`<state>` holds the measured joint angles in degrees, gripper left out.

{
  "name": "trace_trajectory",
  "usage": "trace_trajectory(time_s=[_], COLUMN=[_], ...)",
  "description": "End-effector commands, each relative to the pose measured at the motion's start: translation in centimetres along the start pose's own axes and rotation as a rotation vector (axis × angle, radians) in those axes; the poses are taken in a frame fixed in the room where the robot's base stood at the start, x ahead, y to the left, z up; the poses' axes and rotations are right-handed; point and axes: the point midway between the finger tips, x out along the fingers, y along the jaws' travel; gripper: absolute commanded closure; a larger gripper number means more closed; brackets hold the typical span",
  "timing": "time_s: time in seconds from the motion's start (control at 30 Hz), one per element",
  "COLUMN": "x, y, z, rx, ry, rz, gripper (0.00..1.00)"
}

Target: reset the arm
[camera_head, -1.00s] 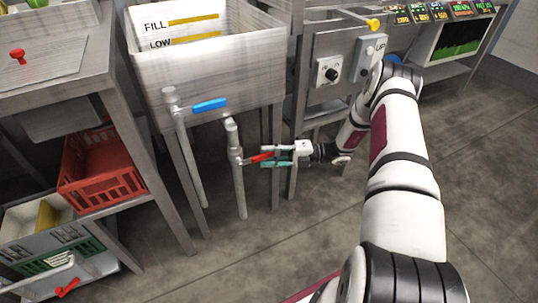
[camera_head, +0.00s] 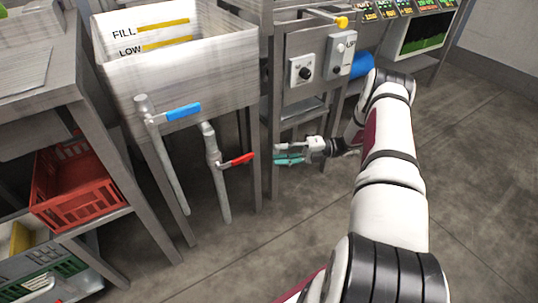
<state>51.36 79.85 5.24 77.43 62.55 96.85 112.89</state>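My gripper (camera_head: 280,154) is in front of the sink stand, low down, to the right of the red-handled valve. Its fingers point left, look apart, and nothing shows between them. A small gap separates the fingertips from the red valve handle (camera_head: 238,159). My white arm (camera_head: 390,200) reaches from the bottom right up to a bent elbow and back down to the gripper.
A metal basin (camera_head: 180,65) marked FILL and LOW stands above the valves. A blue valve handle (camera_head: 183,111) is on the left pipe. A red crate (camera_head: 85,190) sits on a lower shelf at left. A control box with a knob (camera_head: 303,71) is above the gripper. Floor at right is clear.

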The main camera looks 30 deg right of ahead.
Motion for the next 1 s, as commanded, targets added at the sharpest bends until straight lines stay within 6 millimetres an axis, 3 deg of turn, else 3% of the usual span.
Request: trace_trajectory(time_s=[0.2, 0.73, 0.87, 1.0], x=[-0.8, -0.6, 0.5, 2.8], y=[0.0, 0.3, 2.6, 7.2], z=[0.0, 0.0, -0.1, -0.9], rx=[0.002, -0.01, -0.085, -0.252], ry=[0.0, 0.008, 0.064, 0.189], rz=[0.001, -0.005, -0.043, -0.112], gripper=[0.62, 0.62, 0.62, 0.62])
